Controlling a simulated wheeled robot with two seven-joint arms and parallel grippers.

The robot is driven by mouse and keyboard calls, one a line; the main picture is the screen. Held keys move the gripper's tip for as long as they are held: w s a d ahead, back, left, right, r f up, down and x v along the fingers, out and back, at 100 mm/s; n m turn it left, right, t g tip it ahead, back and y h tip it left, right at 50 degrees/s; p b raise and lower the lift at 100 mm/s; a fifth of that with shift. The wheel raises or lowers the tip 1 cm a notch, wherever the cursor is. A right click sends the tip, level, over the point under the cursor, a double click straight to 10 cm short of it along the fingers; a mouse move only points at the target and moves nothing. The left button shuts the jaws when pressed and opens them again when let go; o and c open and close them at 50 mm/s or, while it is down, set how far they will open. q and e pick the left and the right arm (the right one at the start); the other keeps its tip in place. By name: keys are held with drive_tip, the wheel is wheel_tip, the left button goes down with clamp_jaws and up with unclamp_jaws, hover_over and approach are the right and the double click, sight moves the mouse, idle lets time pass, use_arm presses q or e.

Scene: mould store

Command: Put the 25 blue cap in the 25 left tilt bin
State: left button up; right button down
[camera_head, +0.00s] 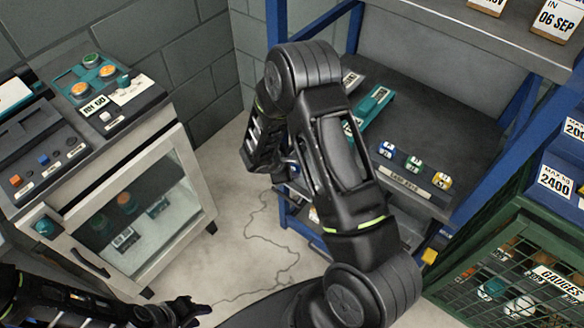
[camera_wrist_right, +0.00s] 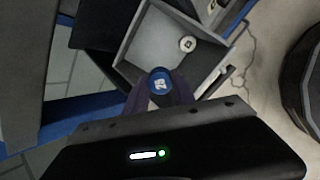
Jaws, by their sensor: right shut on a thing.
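The blue cap (camera_wrist_right: 160,81), marked 25, is between the fingers of my right gripper (camera_wrist_right: 160,92) in the right wrist view. The gripper is shut on it. Beyond it is an open grey square bin (camera_wrist_right: 133,52), turned at an angle, with a small pale round piece (camera_wrist_right: 187,44) inside. The cap appears over the near part of this bin; its height above it is unclear. No label on the bin can be read. In the head view my right arm hides the cap and bin. My left gripper (camera_head: 187,311) is low at the left, dark and hard to read.
A shelf with blue posts (camera_head: 480,190) carries a row of small blue, green and yellow pieces (camera_head: 413,163) and a teal item (camera_head: 373,106). A glass-fronted cabinet (camera_head: 140,215) stands left. A green mesh crate (camera_head: 510,265) is at right.

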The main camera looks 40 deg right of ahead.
drive_tip(key=b, duration=0.4)
drive_tip(key=shift+w+f, duration=0.1)
drive_tip(key=shift+f, duration=0.25)
drive_tip(key=shift+r+b, duration=0.1)
drive_tip(key=shift+b, duration=0.2)
drive_tip(key=shift+r, duration=0.25)
